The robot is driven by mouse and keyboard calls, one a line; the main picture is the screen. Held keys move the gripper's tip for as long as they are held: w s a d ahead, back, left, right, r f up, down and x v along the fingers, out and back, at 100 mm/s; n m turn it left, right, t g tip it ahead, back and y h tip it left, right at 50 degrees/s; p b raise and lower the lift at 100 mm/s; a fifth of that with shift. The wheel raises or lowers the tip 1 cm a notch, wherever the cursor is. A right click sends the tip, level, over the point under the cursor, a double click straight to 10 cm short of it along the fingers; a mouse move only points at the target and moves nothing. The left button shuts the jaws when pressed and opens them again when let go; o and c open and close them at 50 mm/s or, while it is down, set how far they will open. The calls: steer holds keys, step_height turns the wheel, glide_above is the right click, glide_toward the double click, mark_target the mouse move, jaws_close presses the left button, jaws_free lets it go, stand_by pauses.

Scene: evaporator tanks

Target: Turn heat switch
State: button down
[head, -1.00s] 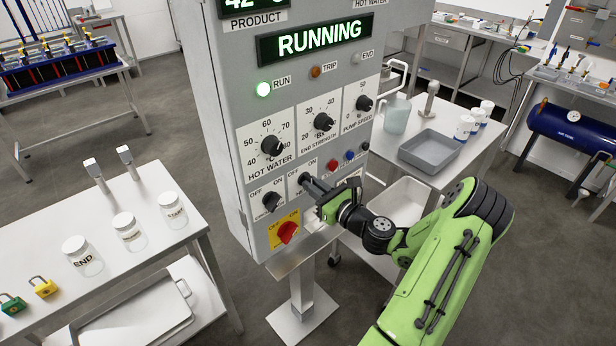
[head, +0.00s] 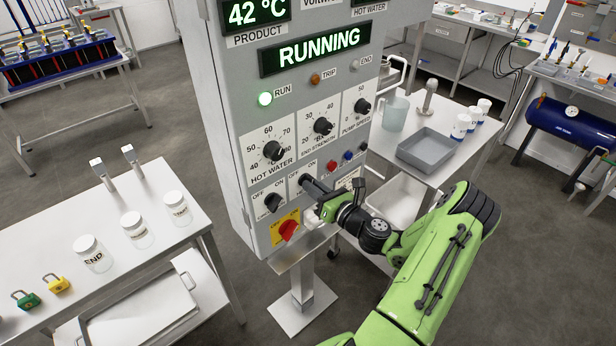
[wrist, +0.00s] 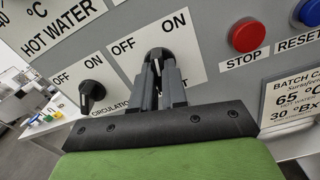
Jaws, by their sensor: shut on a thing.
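The heat switch (wrist: 158,54) is a black rotary knob on a white plate marked OFF and ON, on the grey control panel. Its lower label is mostly hidden behind my fingers. My gripper (wrist: 160,70) is shut on this knob, with one dark finger on each side. In the wrist view the knob stands near upright between OFF and ON; its exact setting is hard to read. In the head view my gripper (head: 307,184) reaches the panel from the right, and the knob is mostly hidden by the fingers.
The circulation knob (wrist: 92,94) is close on the left, and the red STOP button (wrist: 247,35) is on the right. The red switch on yellow (head: 288,229) sits below my gripper. The display (head: 316,49) reads RUNNING. A side table (head: 110,235) with jars stands left.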

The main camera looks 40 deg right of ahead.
steer(key=shift+m, duration=0.3)
steer(key=shift+r, duration=0.1)
steer(key=shift+m+p, duration=1.1)
steer(key=shift+p, duration=0.15)
